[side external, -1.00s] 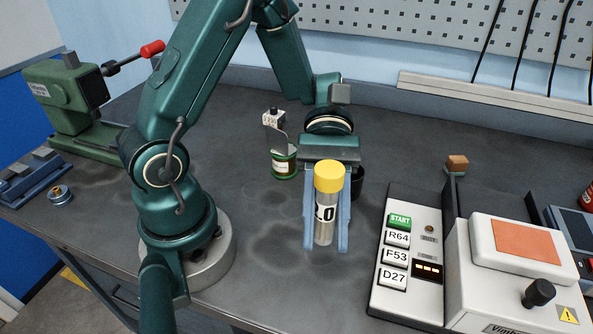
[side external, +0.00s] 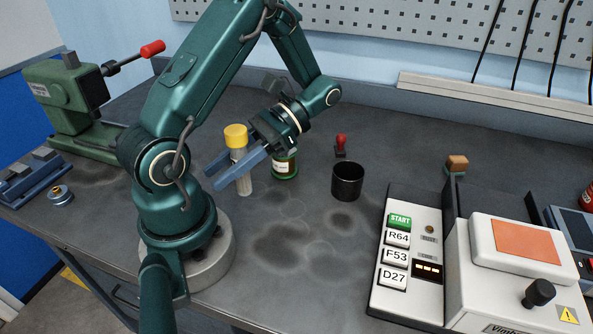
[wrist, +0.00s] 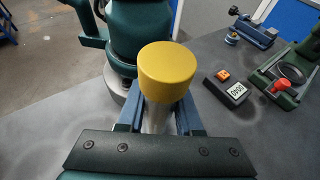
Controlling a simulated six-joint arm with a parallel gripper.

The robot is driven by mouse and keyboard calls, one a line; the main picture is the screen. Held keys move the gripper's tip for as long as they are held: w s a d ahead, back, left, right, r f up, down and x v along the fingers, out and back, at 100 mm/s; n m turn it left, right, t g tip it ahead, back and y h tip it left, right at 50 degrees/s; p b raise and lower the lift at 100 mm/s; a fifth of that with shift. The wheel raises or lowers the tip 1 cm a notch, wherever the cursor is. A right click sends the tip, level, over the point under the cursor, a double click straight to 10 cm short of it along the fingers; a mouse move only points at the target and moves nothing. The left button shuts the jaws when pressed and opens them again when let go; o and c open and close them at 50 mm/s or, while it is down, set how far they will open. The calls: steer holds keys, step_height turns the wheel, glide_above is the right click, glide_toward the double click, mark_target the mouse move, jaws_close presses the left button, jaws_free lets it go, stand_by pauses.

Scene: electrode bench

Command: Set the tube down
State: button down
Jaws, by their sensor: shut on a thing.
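The tube (side external: 244,184) is clear with a yellow cap (side external: 236,136). It stands about upright between the two blue fingers of my gripper (side external: 229,170), left of the green jar in the side view. My gripper is shut on the tube, and the yellow cap (wrist: 167,72) sticks up above the fingers in the wrist view. Whether the tube's bottom touches the bench is hard to tell. The fingers hide part of the tube's middle in the side view.
A green jar (side external: 285,166) stands just right of my gripper. A black cup (side external: 347,182) and a red-handled stamp (side external: 341,147) stand further right. A button panel (side external: 397,256) is at the right. The front middle of the bench (side external: 310,285) is clear.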

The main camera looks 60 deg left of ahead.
steer(key=s+a+r+m+t+y, duration=0.25)
steer(key=a+m+y, duration=0.25)
steer(key=a, duration=0.6)
steer(key=s+a+r+m+t+y, duration=0.1)
steer(key=s+a+r+m+y, duration=0.35)
steer(key=a, duration=0.55)
steer(key=shift+y, duration=0.55)
steer(key=shift+w+a+f, duration=0.1)
steer(key=shift+w+f, duration=2.9)
steer(key=shift+w, duration=0.25)
steer(key=shift+w+f, duration=3)
steer(key=shift+w, duration=0.2)
steer(key=shift+f, duration=0.1)
steer(key=c, duration=0.6)
jaws_free()
